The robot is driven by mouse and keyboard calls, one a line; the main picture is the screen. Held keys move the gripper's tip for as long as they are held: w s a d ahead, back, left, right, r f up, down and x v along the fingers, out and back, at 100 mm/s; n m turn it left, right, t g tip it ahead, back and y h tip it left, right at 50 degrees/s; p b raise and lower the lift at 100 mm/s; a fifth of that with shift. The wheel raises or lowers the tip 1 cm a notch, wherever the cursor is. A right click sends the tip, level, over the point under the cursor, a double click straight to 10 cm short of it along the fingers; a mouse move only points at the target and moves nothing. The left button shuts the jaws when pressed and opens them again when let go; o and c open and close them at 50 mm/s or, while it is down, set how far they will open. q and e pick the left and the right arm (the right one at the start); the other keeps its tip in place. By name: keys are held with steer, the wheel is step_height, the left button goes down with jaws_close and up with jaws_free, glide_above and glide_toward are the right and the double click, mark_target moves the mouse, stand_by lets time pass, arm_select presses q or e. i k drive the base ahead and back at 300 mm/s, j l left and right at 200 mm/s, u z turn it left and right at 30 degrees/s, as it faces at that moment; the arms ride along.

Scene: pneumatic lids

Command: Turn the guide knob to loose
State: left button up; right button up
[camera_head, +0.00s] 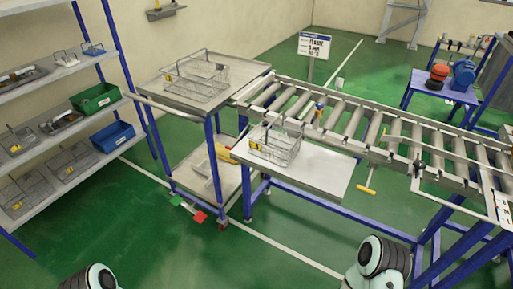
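A small dark knob-like part (417,168) sits on the near side rail of the roller conveyor (384,155), right of the middle. It looks like the guide knob, but it is too small to tell which way it is turned. A yellow T-shaped handle (366,190) hangs below the same rail, left of the knob. Parts of my two arms show at the bottom edge, left and right of the middle. Neither gripper is in view, and nothing of mine touches the knob.
A steel side table (320,172) with a wire basket (275,146) adjoins the conveyor. A cart (190,98) with another basket stands left of it. A shelf rack (75,140) fills the left side. Green floor in front is clear except for red and green floor markers.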

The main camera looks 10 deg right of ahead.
mark_target(418, 165)
steer(key=z, duration=1.65)
steer(key=i+l, duration=0.6)
steer(key=l, duration=0.2)
steer(key=i+l+u, duration=0.1)
steer(key=i+l, duration=0.2)
steer(key=l, duration=0.15)
